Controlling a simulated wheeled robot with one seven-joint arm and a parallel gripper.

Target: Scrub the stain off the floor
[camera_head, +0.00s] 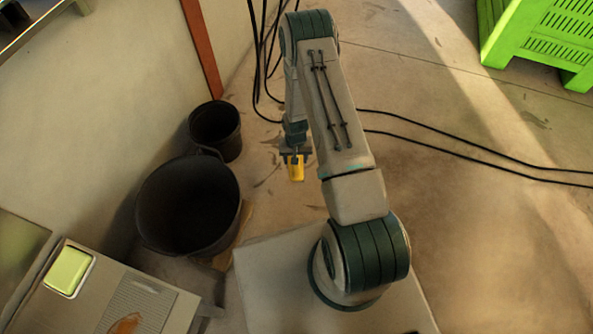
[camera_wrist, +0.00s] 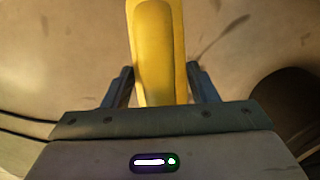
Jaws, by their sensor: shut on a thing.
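My gripper (camera_head: 294,155) is shut on a yellow tool (camera_head: 296,172), which hangs below it over the floor. In the wrist view the tool (camera_wrist: 158,45) is a long yellow piece with a recessed face, held between the two fingers (camera_wrist: 160,80). Its far end is out of the wrist view, and I cannot tell what kind of tool it is. Faint dark streaks (camera_head: 268,177) mark the beige floor (camera_head: 440,240) near the gripper. A dark streak (camera_wrist: 222,36) also shows on the floor in the wrist view. I cannot tell which mark is the stain.
A large black tub (camera_head: 232,205) and a smaller black bucket (camera_head: 229,150) stand left of the gripper. A counter with a green sponge-like block (camera_head: 69,270) and an orange-brown patch (camera_head: 125,324) is lower left. Black cables (camera_head: 450,151) cross the floor. A green crate (camera_head: 530,45) is upper right.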

